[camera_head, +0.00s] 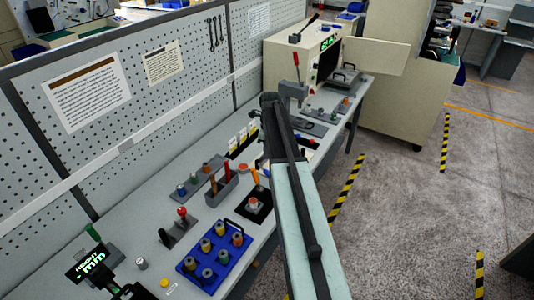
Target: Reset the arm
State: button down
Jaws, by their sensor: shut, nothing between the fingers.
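My arm (300,215) reaches from the bottom edge up over the workbench (130,225), with a pale green link and a dark upper part. Its dark bent end (270,102) is above the middle of the bench. My gripper's fingers cannot be made out; the arm itself hides that area. I see nothing held.
A blue tray (226,266) with several spindles stands at the front. Open floor (400,200) lies right.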

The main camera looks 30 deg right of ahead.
jog(key=shift+r, duration=0.1)
dwell(0.4)
jog(key=s+a+f+n+b, duration=0.5)
jog(key=a+n, duration=0.4)
jog(key=s+a+f+n+b, duration=0.5)
jog(key=s+a+n+b, duration=0.1)
jog(key=a+n, duration=0.3)
jog(key=s+a+f+n+b, duration=0.5)
jog(key=a+f+n, duration=0.1)
jog(key=a+n, duration=0.3)
jog(key=shift+s+a+h, duration=0.2)
jog(key=shift+a+h, duration=0.1)
jog(key=shift+a, duration=0.6)
jog(key=shift+s+a+n, duration=0.2)
jog(key=shift+a+n, duration=0.05)
jog(key=shift+n, duration=0.25)
